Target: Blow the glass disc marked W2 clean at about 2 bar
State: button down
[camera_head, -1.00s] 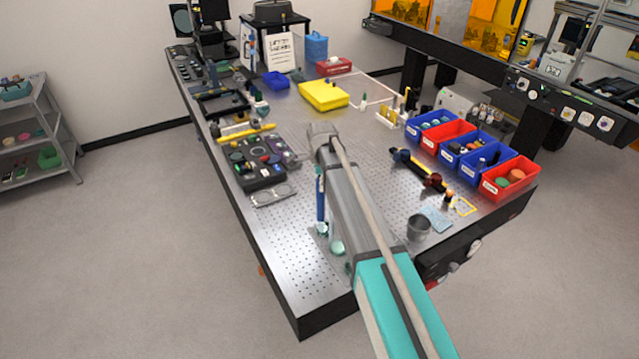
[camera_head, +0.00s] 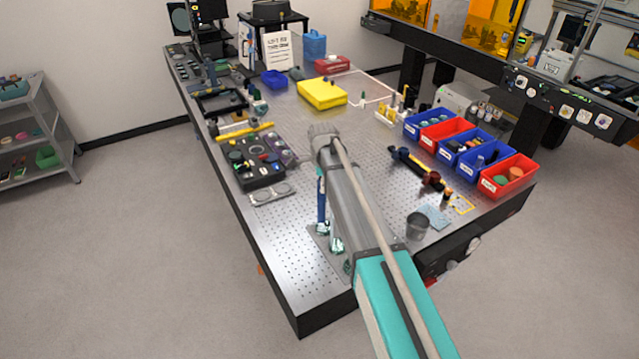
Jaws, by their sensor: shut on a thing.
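My arm reaches over the perforated table from the lower right and hides my gripper. A slim upright blue part (camera_head: 321,203) shows along the arm's left edge; I cannot tell whether it is a held tool or part of my wrist. Below it, pale greenish glass discs (camera_head: 337,245) lie on a grey plate (camera_head: 318,236) near the table's front edge, partly covered by the arm. Another pale piece (camera_head: 347,266) shows lower right, against the arm. No W2 mark can be read. No pressure reading can be made out.
A dark tray of small parts (camera_head: 257,172) and a metal plate with round openings (camera_head: 271,194) lie left of my arm. A grey cup (camera_head: 417,226), a light blue cloth (camera_head: 434,216) and blue and red bins (camera_head: 508,176) stand right. The table's front left is clear.

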jog(key=shift+s+d, duration=0.25)
jog(key=shift+s, duration=0.15)
jog(key=shift+w+d, duration=0.2)
jog(key=shift+w, duration=0.65)
dwell(1.0)
dwell(0.7)
notch_tip(320, 180, up, 7)
jog(key=p, duration=0.7)
jog(key=shift+s, duration=0.1)
dwell(0.7)
